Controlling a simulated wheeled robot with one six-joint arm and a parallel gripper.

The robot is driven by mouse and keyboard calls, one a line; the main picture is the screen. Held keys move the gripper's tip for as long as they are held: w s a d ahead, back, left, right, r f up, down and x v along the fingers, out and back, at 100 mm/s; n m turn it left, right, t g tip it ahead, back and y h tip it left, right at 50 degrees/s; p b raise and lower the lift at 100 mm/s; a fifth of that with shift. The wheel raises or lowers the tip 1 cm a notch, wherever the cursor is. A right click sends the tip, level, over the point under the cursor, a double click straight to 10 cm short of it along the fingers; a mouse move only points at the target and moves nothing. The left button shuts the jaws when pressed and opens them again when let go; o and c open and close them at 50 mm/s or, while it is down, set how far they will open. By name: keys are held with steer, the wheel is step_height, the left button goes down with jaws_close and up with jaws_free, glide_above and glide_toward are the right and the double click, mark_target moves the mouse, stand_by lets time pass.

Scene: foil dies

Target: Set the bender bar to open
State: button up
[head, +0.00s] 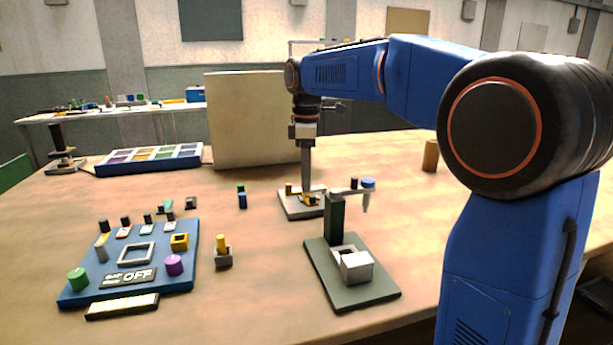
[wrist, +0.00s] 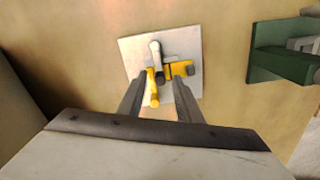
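The bender (head: 290,207) is a small pale square plate with yellow and grey parts, in the middle of the table in the head view. The wrist view shows its plate (wrist: 188,46) from above. A yellow bar (wrist: 152,90) with a round end points toward my gripper; a grey piece (wrist: 155,50) and a yellow block (wrist: 180,69) lie beyond it. I cannot tell which setting the bar is in. My gripper (head: 306,188) points down over the plate. In the wrist view its fingers (wrist: 159,82) are apart, with the yellow bar showing between them, nearer the left finger. Contact is unclear.
A green press stand (head: 335,222) with a grey block stands close in front and right of the bender. A blue panel (head: 185,262) with knobs lies at left. A cream board (head: 245,120) stands behind. A brown cylinder (head: 430,156) stands at right.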

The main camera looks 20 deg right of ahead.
jaws_close()
steer(key=shift+w+m, duration=0.1)
steer(key=shift+m, duration=0.2)
steer(key=m, duration=0.1)
steer(key=w+m, duration=0.1)
steer(key=m, duration=0.1)
steer(key=shift+w+d, duration=0.15)
steer(key=shift+w, duration=0.1)
steer(key=m, duration=0.1)
steer(key=w+m, duration=0.1)
steer(key=m, duration=0.1)
steer(key=d+m, duration=0.1)
steer(key=shift+w+m, duration=0.35)
steer(key=shift+m, duration=0.05)
steer(key=m, duration=0.1)
steer(key=d+m, duration=0.1)
steer(key=m, duration=0.1)
steer(key=w+m, duration=0.1)
steer(key=shift+w+d+m, duration=0.1)
steer(key=shift+d+m, duration=0.2)
steer(key=shift+d, duration=0.05)
steer(key=shift+w+d+m, duration=0.1)
steer(key=shift+d+m, duration=0.45)
steer(key=shift+m, duration=0.7)
steer(key=shift+w+d+m, duration=0.1)
steer(key=shift+d+m, duration=0.4)
steer(key=shift+m, duration=0.75)
